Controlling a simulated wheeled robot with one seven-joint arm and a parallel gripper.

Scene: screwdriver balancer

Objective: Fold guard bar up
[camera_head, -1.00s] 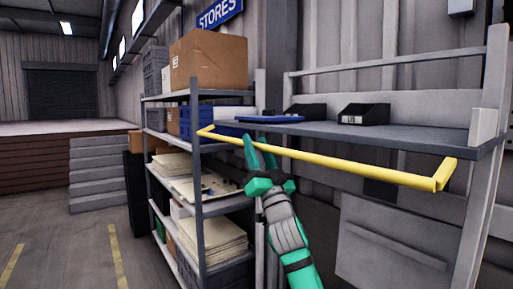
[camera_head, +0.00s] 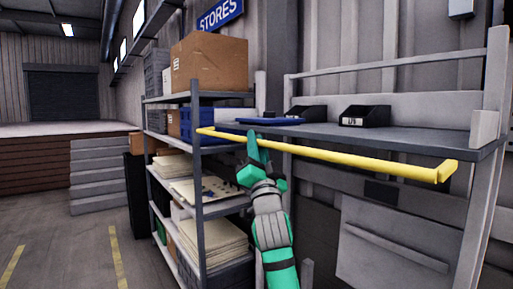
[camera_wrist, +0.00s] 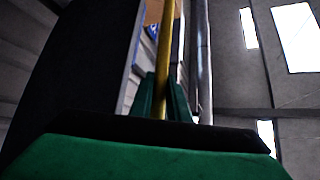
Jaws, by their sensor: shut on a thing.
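The yellow guard bar (camera_head: 345,160) runs across the front of the grey bench shelf (camera_head: 415,137), near the height of the shelf's front edge. Its right end has a short bent arm beside the right post. My green gripper (camera_head: 257,143) is at the bar's left part and is shut on it. In the wrist view the yellow bar (camera_wrist: 172,60) passes between the green fingers (camera_wrist: 163,97). The far fingertip is partly hidden behind the bar in the head view.
A blue flat item (camera_head: 270,121) and two black bins, one of them here (camera_head: 366,116), sit on the bench shelf. A storage rack (camera_head: 199,190) with boxes and paper stacks stands close on the left. The floor (camera_head: 75,250) at far left is open.

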